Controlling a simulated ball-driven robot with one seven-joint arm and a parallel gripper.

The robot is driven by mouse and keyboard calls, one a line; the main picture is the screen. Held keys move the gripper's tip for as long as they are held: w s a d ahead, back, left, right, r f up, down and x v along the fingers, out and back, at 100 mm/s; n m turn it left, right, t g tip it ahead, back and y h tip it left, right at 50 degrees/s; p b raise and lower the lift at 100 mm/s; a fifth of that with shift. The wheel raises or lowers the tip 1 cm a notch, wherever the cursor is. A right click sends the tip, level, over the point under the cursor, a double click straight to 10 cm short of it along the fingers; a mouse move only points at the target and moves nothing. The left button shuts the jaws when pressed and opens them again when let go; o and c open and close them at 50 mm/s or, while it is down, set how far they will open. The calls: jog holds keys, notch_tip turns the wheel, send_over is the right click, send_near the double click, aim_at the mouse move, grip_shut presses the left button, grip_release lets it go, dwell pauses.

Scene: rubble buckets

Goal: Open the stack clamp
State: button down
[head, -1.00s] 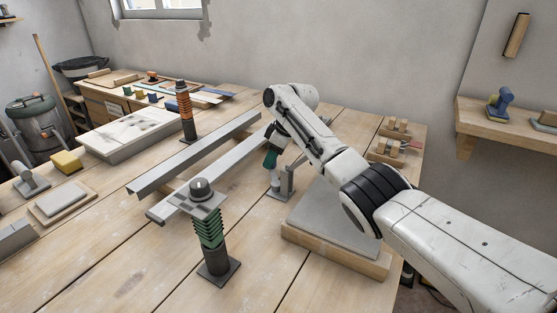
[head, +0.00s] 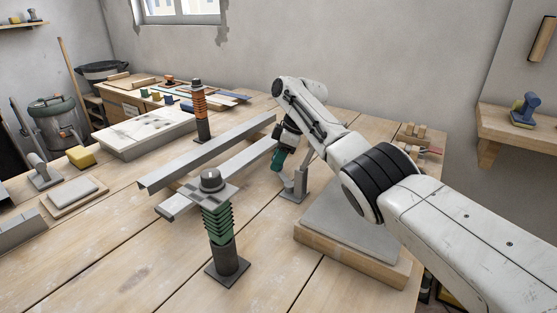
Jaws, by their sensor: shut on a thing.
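My gripper (head: 285,149) is at the middle of the workbench, at the end of my arm, which comes in from the right. It is shut on a green handle (head: 279,160) beside a small grey metal stand (head: 301,178) on the bench. The handle looks joined to this stand, probably as the clamp's lever, but the joint is too small to tell. My arm partly hides the fingers. A green ribbed stack (head: 217,222) with a dark knob and grey plate on top stands upright at the front. An orange ribbed stack (head: 200,103) stands farther back.
Two long grey metal bars (head: 205,157) (head: 225,178) lie between the stacks and the stand. A grey slab on a wooden block (head: 350,228) is right of the stand, under my arm. Trays and a yellow block (head: 81,157) are at the left.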

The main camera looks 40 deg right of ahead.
jog(key=c, duration=0.8)
grip_release()
jog(key=shift+a, duration=0.1)
jog(key=p+v, duration=0.1)
jog(key=v, duration=0.9)
jog(key=shift+r, duration=0.4)
